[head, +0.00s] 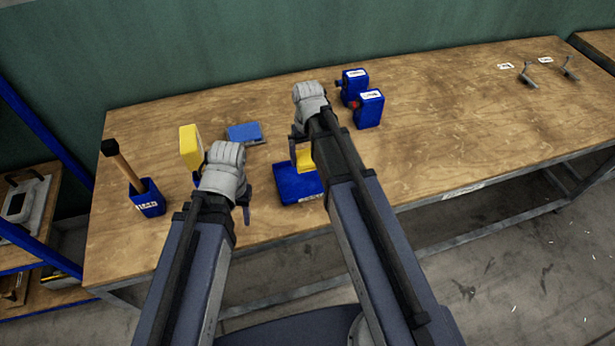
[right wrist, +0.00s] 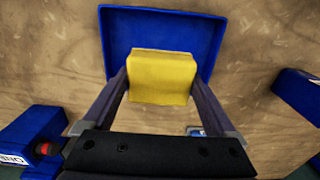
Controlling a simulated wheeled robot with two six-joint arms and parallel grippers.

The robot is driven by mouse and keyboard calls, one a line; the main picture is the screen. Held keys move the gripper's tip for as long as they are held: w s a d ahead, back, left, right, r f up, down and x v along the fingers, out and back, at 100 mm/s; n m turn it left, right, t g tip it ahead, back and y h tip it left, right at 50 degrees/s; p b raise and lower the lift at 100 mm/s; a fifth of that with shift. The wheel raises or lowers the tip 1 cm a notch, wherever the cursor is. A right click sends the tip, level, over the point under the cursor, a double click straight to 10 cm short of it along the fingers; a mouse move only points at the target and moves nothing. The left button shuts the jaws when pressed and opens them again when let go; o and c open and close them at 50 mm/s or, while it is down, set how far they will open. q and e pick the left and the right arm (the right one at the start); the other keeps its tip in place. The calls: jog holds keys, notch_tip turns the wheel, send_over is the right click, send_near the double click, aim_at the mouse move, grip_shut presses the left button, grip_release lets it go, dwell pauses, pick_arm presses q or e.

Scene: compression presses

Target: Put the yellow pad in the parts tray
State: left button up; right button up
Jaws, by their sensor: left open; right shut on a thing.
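The yellow pad (head: 305,161) is between the fingers of my right gripper (right wrist: 162,84), which is shut on it. The right wrist view shows the pad (right wrist: 162,72) in front of the blue parts tray (right wrist: 205,25), partly overlapping it. In the head view the blue tray (head: 296,187) lies on the bench below the pad, partly hidden by my right arm. I cannot tell whether the pad touches the tray. My left gripper (head: 226,178) is open over the bench, to the left of the tray, with nothing seen in it.
An upright yellow block (head: 190,146) and a flat blue item (head: 244,132) are behind my left gripper. A blue holder (head: 148,200) with a hammer stands at left. The bench's right half (head: 450,120) is mostly clear.

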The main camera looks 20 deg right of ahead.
aim_at(243, 238)
pick_arm(q)
jog(key=shift+f+b, duration=3.4)
jog(key=shift+f, duration=0.6)
pick_arm(e)
jog(key=shift+f, duration=4)
pick_arm(q)
jog(key=shift+f, duration=0.2)
pick_arm(e)
jog(key=shift+f, duration=0.2)
jog(key=o, duration=0.8)
jog(key=shift+o, duration=0.2)
pick_arm(q)
jog(key=shift+r, duration=0.1)
pick_arm(e)
jog(key=shift+r, duration=0.15)
notch_tip(243, 238, up, 12)
jog(key=p, duration=1.2)
jog(key=shift+r, duration=0.15)
pick_arm(q)
notch_tip(243, 238, up, 12)
pick_arm(e)
jog(key=s+a+n, duration=0.1)
jog(key=s+a, duration=0.4)
jog(key=s, duration=0.2)
jog(key=s+a+n+h, duration=0.1)
jog(key=s+a+n, duration=0.1)
jog(key=s+a, duration=0.3)
jog(key=s, duration=0.2)
jog(key=shift+s+a, duration=0.25)
jog(key=shift+s, duration=0.15)
